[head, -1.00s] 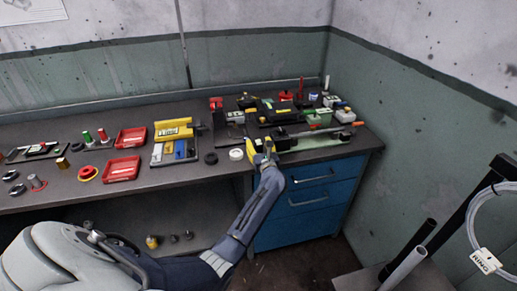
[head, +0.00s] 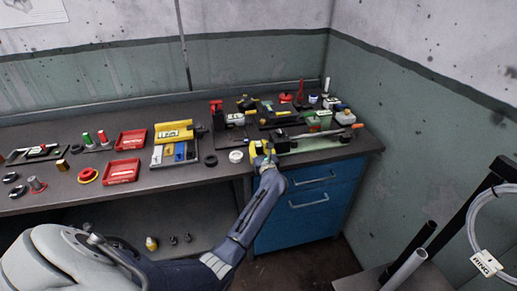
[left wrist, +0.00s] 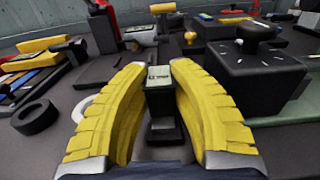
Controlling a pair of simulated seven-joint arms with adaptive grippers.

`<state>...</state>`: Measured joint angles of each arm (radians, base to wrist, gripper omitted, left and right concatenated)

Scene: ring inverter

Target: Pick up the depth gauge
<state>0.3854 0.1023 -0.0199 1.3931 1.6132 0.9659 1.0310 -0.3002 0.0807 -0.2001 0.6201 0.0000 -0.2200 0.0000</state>
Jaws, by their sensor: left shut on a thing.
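My left gripper (head: 262,152) is at the front right part of the bench, at the left end of a pale green strip. In the left wrist view its two curved yellow fingers (left wrist: 160,105) stand on either side of a small dark instrument with a little pale display, which looks like the depth gauge (left wrist: 160,78). The fingers are shut on it. Its lower part runs down between the fingers, and I cannot tell whether it is clear of the bench. In the head view the fingers hide most of it. My right gripper is not in view.
A white ring (head: 236,156) and a black ring (head: 211,160) lie left of the gripper. A dark block with a knob (left wrist: 258,70) stands close on the right in the wrist view. Red trays (head: 123,172) are farther left. Several tools crowd the bench behind.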

